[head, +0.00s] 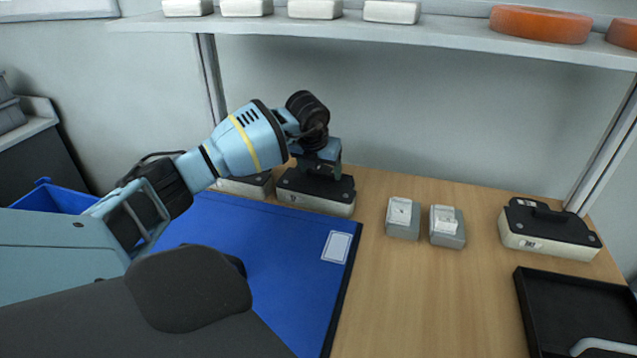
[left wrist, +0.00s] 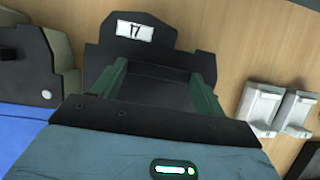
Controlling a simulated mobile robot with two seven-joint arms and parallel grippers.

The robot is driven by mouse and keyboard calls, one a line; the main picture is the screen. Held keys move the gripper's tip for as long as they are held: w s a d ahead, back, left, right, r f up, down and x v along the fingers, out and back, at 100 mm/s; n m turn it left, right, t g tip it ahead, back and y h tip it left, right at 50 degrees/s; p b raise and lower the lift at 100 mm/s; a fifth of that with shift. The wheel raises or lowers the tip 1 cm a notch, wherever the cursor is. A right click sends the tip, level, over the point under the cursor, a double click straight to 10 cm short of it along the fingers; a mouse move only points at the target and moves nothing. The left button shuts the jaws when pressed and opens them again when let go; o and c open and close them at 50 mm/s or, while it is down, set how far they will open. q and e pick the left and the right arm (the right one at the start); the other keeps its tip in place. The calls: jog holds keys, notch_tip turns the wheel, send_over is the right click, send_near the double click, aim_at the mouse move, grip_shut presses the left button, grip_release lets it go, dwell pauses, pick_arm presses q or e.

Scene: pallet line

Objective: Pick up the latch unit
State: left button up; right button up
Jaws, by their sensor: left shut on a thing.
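The latch unit (head: 314,203) is a cream box with a black top, standing on the wooden table at the back edge of the blue mat. In the left wrist view its black top (left wrist: 186,38) carries a white label reading 17. My left gripper (head: 318,167) comes down on it from above and is shut on its raised middle part. In the left wrist view the two greenish fingers (left wrist: 156,90) stand on either side of that part. The unit looks level and seems to rest on the table. My right gripper is not in view.
A similar unit (head: 245,186) stands close on the left, another (head: 548,230) at the right. Two small grey boxes (head: 402,217) (head: 447,227) stand between. A black tray (head: 580,310) lies front right. A shelf (head: 400,33) hangs above.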

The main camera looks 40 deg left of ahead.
aim_at(320, 180)
pick_arm(q)
jog(key=shift+c, duration=1.3)
jog(key=shift+r, duration=0.1)
notch_tip(320, 180, up, 10)
